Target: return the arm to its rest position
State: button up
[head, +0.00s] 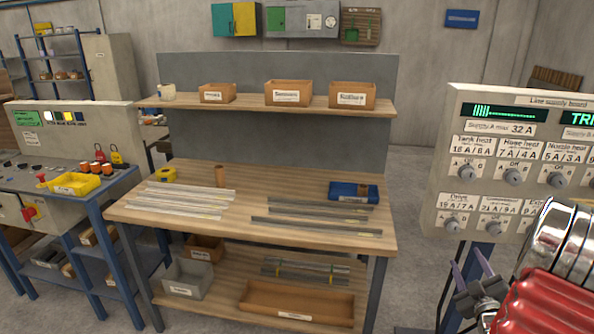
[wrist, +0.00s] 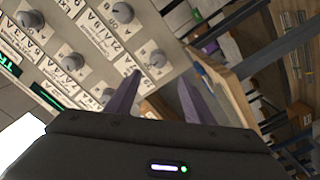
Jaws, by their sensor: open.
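My gripper (head: 470,272) shows at the lower right of the head view, in front of the lower part of the supply board. Its two fingers stand apart with nothing between them. In the wrist view my gripper (wrist: 158,95) is also open and empty, its purple-grey fingers pointing at the gap between the board and the workbench. Part of my red and silver arm fills the lower right corner of the head view. The line supply board (head: 520,150), with knobs and green displays, stands behind it. It fills the upper left of the wrist view, tilted.
A wooden workbench (head: 265,205) holds metal strips (head: 185,197) and a blue pack (head: 353,191). Its shelf carries several cardboard boxes. A control desk (head: 70,150) with a yellow tray (head: 76,184) stands at the left. Bare floor lies between the bench and the board.

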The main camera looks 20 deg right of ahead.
notch_tip(320, 180, down, 8)
jog(key=s+d+m+g, duration=0.1)
jog(key=s+m+g, duration=0.2)
jog(key=g, duration=0.1)
jog(key=s+a+f+m+g+y, duration=0.3)
jog(key=s+a+f+m+g, duration=0.1)
jog(key=s+a+g, duration=0.15)
jog(key=a+r+n+y, duration=0.1)
jog(key=a+r+y, duration=0.1)
jog(key=a+r, duration=0.6)
jog(key=s+a+r+n+y, duration=0.1)
jog(key=a+r, duration=0.7)
jog(key=a, duration=1.5)
jog(key=a+r+n+y, duration=0.2)
jog(key=a+r, duration=0.6)
jog(key=a, duration=0.8)
jog(key=shift+s+a+y, duration=0.15)
jog(key=shift+s+y, duration=0.05)
jog(key=shift+y, duration=0.4)
